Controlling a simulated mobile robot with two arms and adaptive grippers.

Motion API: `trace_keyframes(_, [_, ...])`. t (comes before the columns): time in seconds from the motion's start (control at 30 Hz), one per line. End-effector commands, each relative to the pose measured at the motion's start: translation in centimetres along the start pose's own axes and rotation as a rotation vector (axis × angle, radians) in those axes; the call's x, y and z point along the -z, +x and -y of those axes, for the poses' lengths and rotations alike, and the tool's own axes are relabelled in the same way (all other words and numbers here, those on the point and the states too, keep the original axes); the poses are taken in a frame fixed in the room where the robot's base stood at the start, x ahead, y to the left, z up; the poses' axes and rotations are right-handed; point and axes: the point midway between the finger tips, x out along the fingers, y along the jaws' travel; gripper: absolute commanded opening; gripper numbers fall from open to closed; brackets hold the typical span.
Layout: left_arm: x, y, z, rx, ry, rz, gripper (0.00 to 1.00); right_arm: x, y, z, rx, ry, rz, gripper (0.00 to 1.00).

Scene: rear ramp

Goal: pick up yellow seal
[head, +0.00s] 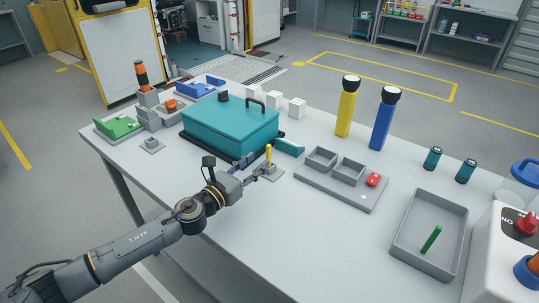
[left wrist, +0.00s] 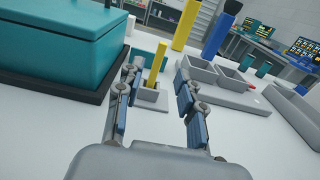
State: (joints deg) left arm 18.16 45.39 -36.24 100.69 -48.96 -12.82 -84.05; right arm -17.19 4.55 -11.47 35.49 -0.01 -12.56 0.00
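The yellow seal (head: 268,154) is a thin upright yellow stick in a small grey holder (head: 272,173) on the table, in front of the teal case. In the left wrist view the yellow seal (left wrist: 156,66) stands upright in its holder (left wrist: 148,97), ahead and between the lines of my two fingers. My left gripper (head: 256,166) reaches in from the left, close beside the seal. In the left wrist view my left gripper (left wrist: 158,78) has its fingers spread wide with nothing held. Whether a finger touches the holder cannot be told. My right gripper is not in view.
The teal case (head: 230,125) stands close behind my left gripper. A grey compartment tray (head: 340,190) with a red item lies to the right. A yellow torch (head: 346,110) and a blue torch (head: 383,122) stand farther back. The front of the table is clear.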

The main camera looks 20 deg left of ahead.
Motion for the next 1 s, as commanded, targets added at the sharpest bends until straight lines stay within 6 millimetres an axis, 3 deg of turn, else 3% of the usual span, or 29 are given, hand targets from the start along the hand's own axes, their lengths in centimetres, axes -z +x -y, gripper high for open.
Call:
trace_keyframes(0.27, [-0.3, 2.2, 0.0, 0.001, 0.000, 0.000, 0.38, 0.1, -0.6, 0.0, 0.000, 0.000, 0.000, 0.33])
trace_keyframes(0.47, [-1.5, 5.1, -0.1, 0.001, -0.002, 0.001, 0.38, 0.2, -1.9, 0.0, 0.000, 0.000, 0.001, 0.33])
trace_keyframes(0.6, [-1.0, 6.6, -0.1, 0.000, -0.002, 0.000, 0.38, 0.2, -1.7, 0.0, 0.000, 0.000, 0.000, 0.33])
trace_keyframes(0.9, [-0.9, 7.0, -0.1, 0.001, -0.001, -0.001, 0.38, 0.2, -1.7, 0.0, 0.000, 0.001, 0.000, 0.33])
trace_keyframes(1.0, [-0.9, 7.0, -0.1, 0.001, 0.000, -0.001, 0.19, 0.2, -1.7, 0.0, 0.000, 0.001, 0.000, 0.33])
